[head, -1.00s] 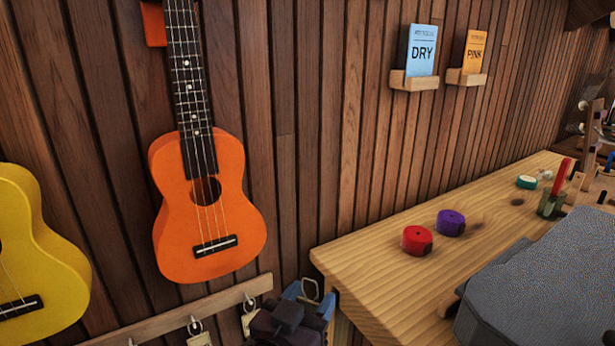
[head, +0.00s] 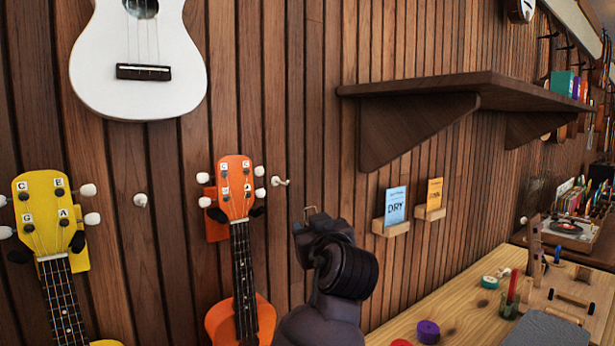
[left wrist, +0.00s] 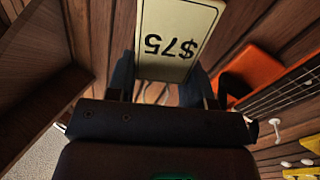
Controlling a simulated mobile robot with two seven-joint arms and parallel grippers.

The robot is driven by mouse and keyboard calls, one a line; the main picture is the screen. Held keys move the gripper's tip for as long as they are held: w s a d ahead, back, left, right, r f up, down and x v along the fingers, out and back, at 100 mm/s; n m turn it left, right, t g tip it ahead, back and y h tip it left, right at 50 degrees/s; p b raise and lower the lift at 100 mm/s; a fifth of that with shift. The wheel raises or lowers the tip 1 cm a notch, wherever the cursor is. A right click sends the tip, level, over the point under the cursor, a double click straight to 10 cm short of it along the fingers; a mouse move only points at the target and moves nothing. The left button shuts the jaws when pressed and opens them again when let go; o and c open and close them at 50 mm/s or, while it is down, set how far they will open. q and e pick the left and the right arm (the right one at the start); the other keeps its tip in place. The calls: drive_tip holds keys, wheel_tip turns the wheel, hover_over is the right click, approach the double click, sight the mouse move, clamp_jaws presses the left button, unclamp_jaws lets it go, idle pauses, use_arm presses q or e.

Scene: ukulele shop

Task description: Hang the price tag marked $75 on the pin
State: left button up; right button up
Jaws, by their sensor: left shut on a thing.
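The price tag marked $75 (left wrist: 172,40) is cream coloured and reads upside down in the left wrist view. My left gripper (left wrist: 163,92) is shut on it. In the head view my left gripper (head: 311,218) is raised in front of the plank wall, with a small loop at its tip; the tag's face is hidden there. A pale pin (head: 279,181) sticks out of the wall right of the orange ukulele's headstock. It is up and left of the gripper and apart from it in the picture. Another pale knob (head: 140,199) is between the two headstocks. My right gripper is not in view.
The orange ukulele (head: 236,190) and yellow ukulele (head: 48,220) hang at left, a white ukulele (head: 138,60) above. A dark shelf (head: 470,88) juts out at upper right. Card holders (head: 391,228) and a workbench (head: 455,310) are at right.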

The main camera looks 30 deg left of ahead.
use_arm(q)
drive_tip(key=shift+n+g+y, duration=0.7)
drive_tip(key=shift+n+g, duration=0.2)
drive_tip(key=r+p, duration=0.2)
drive_tip(key=r, duration=0.1)
drive_tip(key=w+r+p, duration=0.1)
drive_tip(key=r, duration=0.1)
drive_tip(key=shift+w+a, duration=0.1)
drive_tip(key=shift+a, duration=0.2)
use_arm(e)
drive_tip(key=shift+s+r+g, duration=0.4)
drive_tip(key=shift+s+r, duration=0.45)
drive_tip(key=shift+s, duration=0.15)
use_arm(q)
drive_tip(key=shift+a, duration=0.1)
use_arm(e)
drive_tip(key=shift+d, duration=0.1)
